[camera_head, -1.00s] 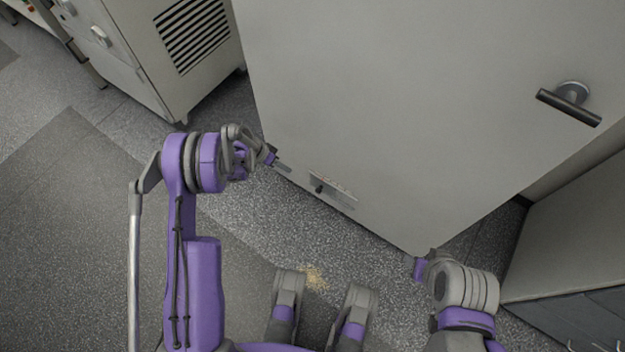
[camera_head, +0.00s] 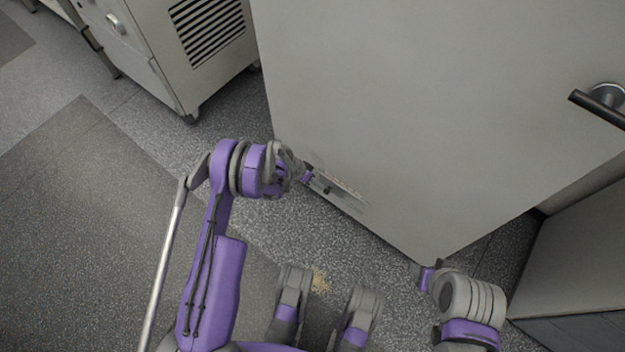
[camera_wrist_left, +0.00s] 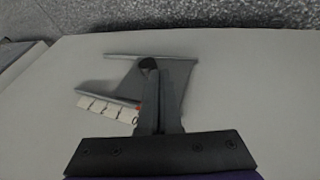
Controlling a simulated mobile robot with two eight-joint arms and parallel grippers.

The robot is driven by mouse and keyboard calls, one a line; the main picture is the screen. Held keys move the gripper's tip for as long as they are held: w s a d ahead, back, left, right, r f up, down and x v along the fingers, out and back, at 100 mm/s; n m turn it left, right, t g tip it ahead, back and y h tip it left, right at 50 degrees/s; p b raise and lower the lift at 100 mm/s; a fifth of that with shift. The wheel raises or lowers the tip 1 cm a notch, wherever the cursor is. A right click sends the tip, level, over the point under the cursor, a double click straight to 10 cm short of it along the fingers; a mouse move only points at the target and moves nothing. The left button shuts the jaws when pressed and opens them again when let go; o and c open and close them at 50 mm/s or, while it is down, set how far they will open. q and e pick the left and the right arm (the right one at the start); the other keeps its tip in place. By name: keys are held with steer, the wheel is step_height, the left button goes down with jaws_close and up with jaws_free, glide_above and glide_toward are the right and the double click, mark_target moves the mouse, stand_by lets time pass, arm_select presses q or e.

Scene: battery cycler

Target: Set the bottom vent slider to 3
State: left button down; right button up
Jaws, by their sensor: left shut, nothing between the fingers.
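The bottom vent (camera_head: 348,196) is a small grey plate with a pale label strip, low on the big grey cabinet door. In the left wrist view, the vent plate (camera_wrist_left: 182,78) lies between two rails, and its white scale strip (camera_wrist_left: 105,108) has tick marks, with a 0 near my fingers. A dark round slider knob (camera_wrist_left: 148,64) shows at my fingertips; I cannot tell whether they touch it. My left gripper (camera_head: 323,185) is shut and empty at the vent's left part, and it also shows in the left wrist view (camera_wrist_left: 160,80). My right gripper (camera_head: 420,277) is low, near the door's bottom corner.
The cabinet door has a dark handle (camera_head: 600,104) at upper right. A grey unit with a louvred grille (camera_head: 207,30) stands at upper left. Another grey cabinet (camera_head: 580,240) is at the right. Speckled floor (camera_head: 110,200) is open at left.

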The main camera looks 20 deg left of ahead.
arm_select(q)
steer(key=shift+d, duration=0.1)
steer(key=s+d, duration=0.3)
steer(key=d, duration=0.6)
steer(key=shift+s, duration=0.25)
arm_select(e)
steer(key=shift+r, duration=0.15)
